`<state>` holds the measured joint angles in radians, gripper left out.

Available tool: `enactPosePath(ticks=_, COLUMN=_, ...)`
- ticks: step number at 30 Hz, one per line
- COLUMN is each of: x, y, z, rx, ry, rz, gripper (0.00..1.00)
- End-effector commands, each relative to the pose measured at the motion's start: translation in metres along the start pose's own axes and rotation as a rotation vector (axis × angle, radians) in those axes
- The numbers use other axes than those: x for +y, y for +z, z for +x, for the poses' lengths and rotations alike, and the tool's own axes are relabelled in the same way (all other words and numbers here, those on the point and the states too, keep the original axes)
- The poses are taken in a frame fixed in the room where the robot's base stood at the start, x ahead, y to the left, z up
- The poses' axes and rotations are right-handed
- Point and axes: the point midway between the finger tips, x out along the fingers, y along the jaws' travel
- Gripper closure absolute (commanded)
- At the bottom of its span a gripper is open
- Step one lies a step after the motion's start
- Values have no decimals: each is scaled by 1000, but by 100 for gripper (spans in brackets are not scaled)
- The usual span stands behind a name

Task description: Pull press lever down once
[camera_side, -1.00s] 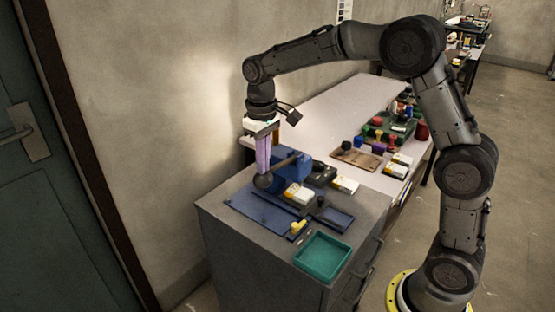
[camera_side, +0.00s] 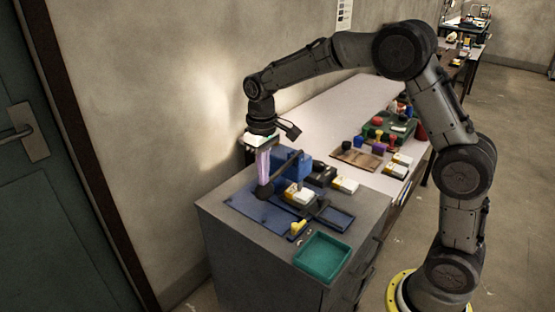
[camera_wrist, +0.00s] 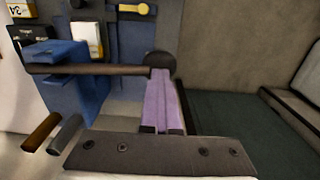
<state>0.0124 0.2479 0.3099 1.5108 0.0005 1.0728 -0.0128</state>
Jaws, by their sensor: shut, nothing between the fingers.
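The blue press (camera_side: 291,166) stands on the grey cabinet, and its blue body also shows in the wrist view (camera_wrist: 62,52). Its dark lever (camera_side: 281,171) slopes down toward the camera side and ends in a round black knob (camera_side: 265,191). In the wrist view the lever (camera_wrist: 95,69) runs sideways to the knob (camera_wrist: 160,61). My gripper (camera_side: 263,183), with pale purple fingers, points down with its tips at the top of the knob. The fingers (camera_wrist: 158,82) are together with nothing between them. They appear to touch the knob, though the exact contact is hard to see.
A green tray (camera_side: 323,257) sits at the cabinet's front corner. A yellow-and-white box (camera_side: 299,196) and a small yellow piece (camera_side: 298,227) lie near the press. The white table (camera_side: 330,112) behind holds several coloured items. The wall is close on the left.

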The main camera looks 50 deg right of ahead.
Motion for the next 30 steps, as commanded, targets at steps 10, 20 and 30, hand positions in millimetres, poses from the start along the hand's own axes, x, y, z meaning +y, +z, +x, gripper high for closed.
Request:
enactPosePath(ticks=10, x=1, y=0, z=-15, rx=-2, ry=3, rz=0, gripper=100)
enactPosePath(ticks=20, x=1, y=0, z=-36, rx=-2, ry=2, rz=1, gripper=100)
enactPosePath(ticks=30, x=0, y=0, z=-58, rx=0, ry=1, rz=0, gripper=100)
